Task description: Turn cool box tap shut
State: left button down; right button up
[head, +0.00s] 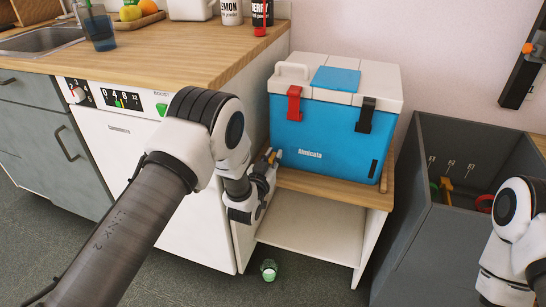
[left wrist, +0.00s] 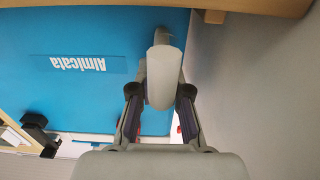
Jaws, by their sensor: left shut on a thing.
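The cool box (head: 320,135) is blue with a white lid and stands on a small shelf stand. Its side also fills much of the left wrist view (left wrist: 90,90). The tap (left wrist: 163,75) is grey and sticks out near the box's lower edge in the left wrist view. My left gripper (head: 270,158) is at the box's left lower corner, its fingers (left wrist: 160,92) on either side of the tap and shut on it. The gripper hides the tap in the head view. My right arm shows at the right edge, but its gripper is out of view.
A small green and white vessel (head: 268,270) is on the floor below the left gripper. The wooden-topped stand (head: 340,188) has an empty lower shelf. A white appliance (head: 130,150) under the counter is to the left. An open grey bin (head: 440,240) is to the right.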

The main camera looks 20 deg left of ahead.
pick_arm(q)
jog(key=shift+a+m+h, duration=0.1)
jog(key=shift+m+h, duration=0.4)
jog(key=shift+h, duration=0.4)
jog(key=shift+m+g+h, duration=0.4)
jog(key=shift+m+h, duration=0.5)
jog(key=shift+h, duration=0.3)
jog(key=c, duration=1.1)
grip_release()
jog(key=shift+s, duration=0.1)
jog(key=v, duration=1.1)
jog(key=shift+s, duration=0.4)
